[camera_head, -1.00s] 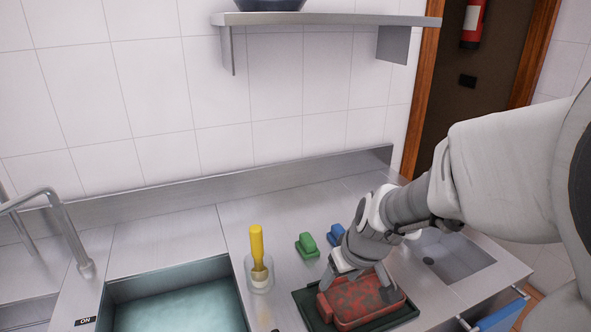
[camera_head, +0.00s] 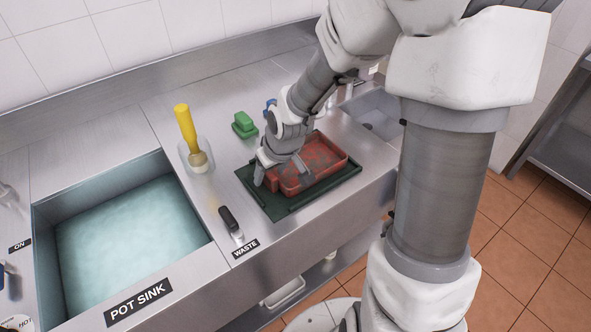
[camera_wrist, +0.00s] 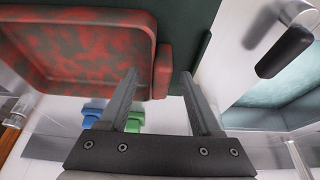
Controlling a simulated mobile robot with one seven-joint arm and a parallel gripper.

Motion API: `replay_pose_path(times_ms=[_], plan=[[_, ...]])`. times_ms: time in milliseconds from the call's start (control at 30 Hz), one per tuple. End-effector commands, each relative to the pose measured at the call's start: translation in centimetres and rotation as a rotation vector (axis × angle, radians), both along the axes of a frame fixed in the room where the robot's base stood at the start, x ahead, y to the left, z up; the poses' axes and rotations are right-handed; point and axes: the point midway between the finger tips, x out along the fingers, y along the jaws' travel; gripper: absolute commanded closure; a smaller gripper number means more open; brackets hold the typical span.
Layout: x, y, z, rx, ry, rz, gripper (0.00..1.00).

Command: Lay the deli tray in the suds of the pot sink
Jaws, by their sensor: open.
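The deli tray (camera_head: 322,162) is red with dark blotches and has a raised rim. It lies on a dark green mat or board (camera_head: 283,212) on the steel counter. My gripper (camera_head: 279,176) is open at the tray's left end. In the wrist view, my gripper (camera_wrist: 163,88) has its two fingers apart, with the deli tray's end tab (camera_wrist: 162,72) showing between them; whether they touch it I cannot tell. The pot sink (camera_head: 180,262) is at the left, with pale blue-green suds (camera_head: 125,235) in it.
A green block-like item (camera_head: 244,125) and a blue one (camera_head: 270,108) lie behind the tray. A small basin (camera_head: 372,122) is at the right.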

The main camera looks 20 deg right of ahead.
Motion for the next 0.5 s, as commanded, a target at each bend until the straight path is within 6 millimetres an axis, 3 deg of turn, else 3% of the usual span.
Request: replay_pose_path(times_ms=[100, 367, 400, 500], plan=[[0.50, 0.23, -1.22, 0.000, -0.001, 0.003, 0.35], [0.65, 0.22, -1.34, 0.000, -0.002, 0.001, 0.35], [0.65, 0.22, -1.34, 0.000, -0.002, 0.001, 0.37], [0.64, 0.21, -1.34, 0.000, -0.002, 0.001, 0.55]])
